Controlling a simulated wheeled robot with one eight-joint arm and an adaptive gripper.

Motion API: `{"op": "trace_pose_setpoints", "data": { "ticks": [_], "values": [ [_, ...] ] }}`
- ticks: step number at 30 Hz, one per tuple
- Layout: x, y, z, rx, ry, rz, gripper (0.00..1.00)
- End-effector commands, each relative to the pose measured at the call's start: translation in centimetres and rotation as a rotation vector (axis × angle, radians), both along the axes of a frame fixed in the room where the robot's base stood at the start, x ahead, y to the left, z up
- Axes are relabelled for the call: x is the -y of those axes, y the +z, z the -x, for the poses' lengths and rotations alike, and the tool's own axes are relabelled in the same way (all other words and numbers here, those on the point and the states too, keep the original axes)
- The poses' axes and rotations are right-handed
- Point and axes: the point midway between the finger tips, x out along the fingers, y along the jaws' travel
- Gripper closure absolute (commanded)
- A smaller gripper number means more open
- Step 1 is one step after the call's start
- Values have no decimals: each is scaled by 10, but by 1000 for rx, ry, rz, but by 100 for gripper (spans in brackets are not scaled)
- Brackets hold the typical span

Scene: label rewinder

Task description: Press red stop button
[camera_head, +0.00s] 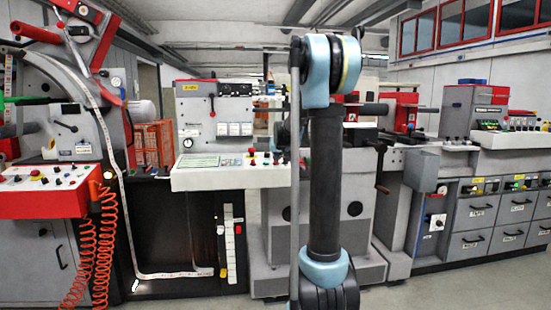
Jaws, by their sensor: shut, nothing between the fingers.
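A red button (251,150) stands up from the back edge of the white control console (230,178) in the middle left. Small dark knobs and another small red button sit just right of it. Other red buttons (35,173) are on the red-fronted panel at the left. I cannot tell from labels which one is the stop button. My arm rises upright right of the console, with a pale blue elbow at the top. My gripper does not show; it may be hidden behind the arm.
Coiled orange cables (90,250) hang below the left panel (45,200). A machine with a dark crank handle (382,165) stands behind and right of my arm. Grey drawer cabinets (475,215) line the right side. Grey floor (440,293) shows free at the lower right.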

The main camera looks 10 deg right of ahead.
Motion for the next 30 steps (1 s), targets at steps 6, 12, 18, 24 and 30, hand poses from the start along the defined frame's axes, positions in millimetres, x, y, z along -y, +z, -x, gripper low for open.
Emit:
{"op": "trace_pose_setpoints", "data": {
  "ticks": [6, 12, 18, 24, 30],
  "values": [
    [0, -11, -2, 0, 0, 0, 100],
    [0, -21, -4, -4, 0, 0, 100],
    [0, -26, -5, -10, 0, 0, 100],
    [0, -18, -6, -9, 0, 0, 100],
    [0, 20, 1, 5, 0, 0, 100]
  ]
}}
